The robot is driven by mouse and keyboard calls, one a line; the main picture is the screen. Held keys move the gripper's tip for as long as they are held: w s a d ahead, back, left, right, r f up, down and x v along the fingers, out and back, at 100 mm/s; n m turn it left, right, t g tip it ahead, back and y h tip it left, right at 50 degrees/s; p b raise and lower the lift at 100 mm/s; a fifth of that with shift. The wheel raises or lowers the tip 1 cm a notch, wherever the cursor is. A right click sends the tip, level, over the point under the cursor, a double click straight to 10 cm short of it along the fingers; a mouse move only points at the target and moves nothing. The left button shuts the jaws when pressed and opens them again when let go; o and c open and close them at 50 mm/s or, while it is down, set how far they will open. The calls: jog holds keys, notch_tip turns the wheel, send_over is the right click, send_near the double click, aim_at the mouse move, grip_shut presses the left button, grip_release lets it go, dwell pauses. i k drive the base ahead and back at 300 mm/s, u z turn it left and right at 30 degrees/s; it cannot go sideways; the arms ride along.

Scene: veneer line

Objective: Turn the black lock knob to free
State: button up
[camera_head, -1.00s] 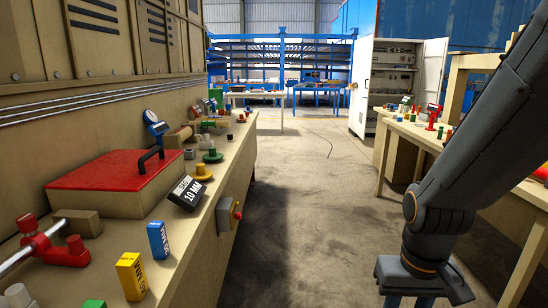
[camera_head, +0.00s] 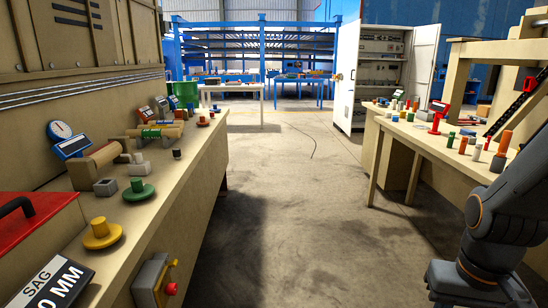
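I cannot make out a black lock knob for certain in this view. A small dark cylinder (camera_head: 177,154) stands on the left bench (camera_head: 190,185), but it is too small to tell what it is. My arm shows at the lower right, in front of the right bench. My gripper is outside the picture.
The left bench also bears a yellow knob (camera_head: 102,234), a green knob (camera_head: 138,190), a dial gauge (camera_head: 68,140) and a red-topped box (camera_head: 30,235). The floor aisle (camera_head: 300,200) is clear. An open white cabinet (camera_head: 350,80) stands farther back.

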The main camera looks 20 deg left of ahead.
aim_at(176, 152)
jog(key=u, duration=0.05)
jog(key=i, duration=1.75)
jog(key=u, duration=0.95)
jog(key=i, duration=0.95)
jog(key=u, duration=1.75)
jog(key=i, duration=1.1)
jog(key=u, duration=0.2)
